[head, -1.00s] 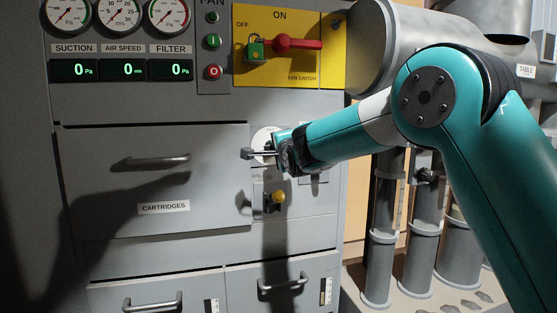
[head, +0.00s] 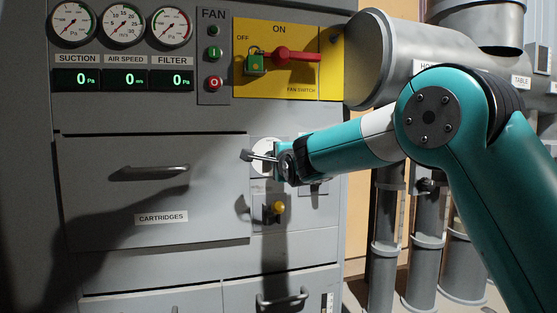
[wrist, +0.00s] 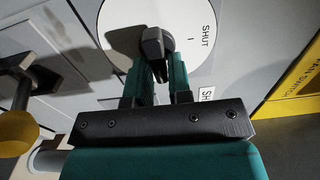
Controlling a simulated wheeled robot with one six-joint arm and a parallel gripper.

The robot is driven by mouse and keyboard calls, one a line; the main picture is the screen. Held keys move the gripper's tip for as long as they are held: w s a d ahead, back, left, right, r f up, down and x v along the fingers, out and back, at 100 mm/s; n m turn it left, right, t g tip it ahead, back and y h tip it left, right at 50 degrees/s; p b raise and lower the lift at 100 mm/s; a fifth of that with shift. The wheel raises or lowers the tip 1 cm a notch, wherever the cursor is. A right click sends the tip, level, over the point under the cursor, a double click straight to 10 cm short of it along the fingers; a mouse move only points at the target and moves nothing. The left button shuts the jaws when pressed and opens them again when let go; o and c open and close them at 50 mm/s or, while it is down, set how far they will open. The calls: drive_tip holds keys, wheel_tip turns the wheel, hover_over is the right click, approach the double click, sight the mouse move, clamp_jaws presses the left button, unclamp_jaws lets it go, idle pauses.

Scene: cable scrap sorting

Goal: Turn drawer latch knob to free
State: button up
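A round white dial (head: 264,147) sits on the grey cabinet, right of the cartridges drawer (head: 100,205). In the wrist view the dial (wrist: 112,30) carries the word SHUT and a mark on its right part. A dark latch knob (wrist: 153,42) stands out from its middle. My gripper (wrist: 161,65) is at the knob, with its two teal fingers a small distance apart. The dark lower part of the knob shows in the gap between them. Whether the fingers press on it cannot be told. In the head view my gripper (head: 273,159) hides part of the dial.
A yellow-tipped knob (head: 278,208) stands just below my gripper; it also shows in the wrist view (wrist: 18,132). The drawer handle (head: 150,173) sticks out at the left. A yellow fan switch panel (head: 250,85) is above. Pipes (head: 385,220) stand at the right.

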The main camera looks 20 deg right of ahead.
drive_tip(key=o, duration=0.3)
drive_tip(key=s, duration=1.7)
drive_tip(key=shift+s+b, duration=0.2)
drive_tip(key=shift+b, duration=0.25)
